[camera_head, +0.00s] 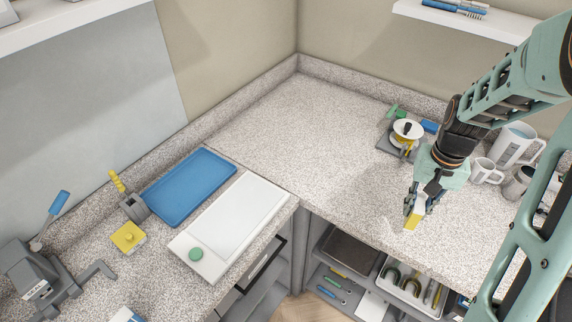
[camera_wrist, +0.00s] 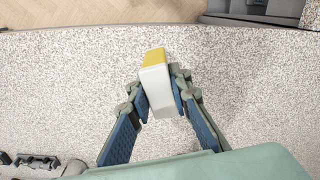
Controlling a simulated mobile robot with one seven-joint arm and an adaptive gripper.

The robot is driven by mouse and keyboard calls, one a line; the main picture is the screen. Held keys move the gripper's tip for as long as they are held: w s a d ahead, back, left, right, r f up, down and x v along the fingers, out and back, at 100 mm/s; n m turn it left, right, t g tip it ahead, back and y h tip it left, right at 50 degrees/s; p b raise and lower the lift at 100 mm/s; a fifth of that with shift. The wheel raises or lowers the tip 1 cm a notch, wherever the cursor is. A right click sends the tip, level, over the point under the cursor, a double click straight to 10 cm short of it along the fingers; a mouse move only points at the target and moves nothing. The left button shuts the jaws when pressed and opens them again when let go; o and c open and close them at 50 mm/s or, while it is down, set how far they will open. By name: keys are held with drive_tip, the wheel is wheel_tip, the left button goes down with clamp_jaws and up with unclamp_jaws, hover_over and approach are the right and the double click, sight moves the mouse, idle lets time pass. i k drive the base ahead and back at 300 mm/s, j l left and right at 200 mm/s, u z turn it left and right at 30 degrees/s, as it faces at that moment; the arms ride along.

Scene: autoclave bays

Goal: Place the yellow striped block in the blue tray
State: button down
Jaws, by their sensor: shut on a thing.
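The yellow striped block (camera_head: 411,222) is yellow at one end and white along the rest. It also shows in the wrist view (camera_wrist: 155,80), between the fingers with its yellow end pointing away from the palm. My gripper (camera_head: 416,208) is shut on it and holds it over the right-hand counter, near the front edge. Any gap beneath the block is hard to judge. The blue tray (camera_head: 190,187) lies flat and empty on the left-hand counter, well to the left of my gripper.
A white board (camera_head: 240,222) with a green disc (camera_head: 196,254) lies beside the tray. A yellow square piece (camera_head: 128,237) and a grey clamp (camera_head: 133,207) stand left of it. A scale-like device (camera_head: 405,133) and mugs (camera_head: 512,145) stand behind my gripper. The corner counter is clear.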

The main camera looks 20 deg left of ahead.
sight(197, 188)
drive_tip(key=i+j+u, duration=0.2)
drive_tip(key=i+j, duration=0.2)
drive_tip(key=i+u, duration=0.1)
drive_tip(key=u, duration=2.2)
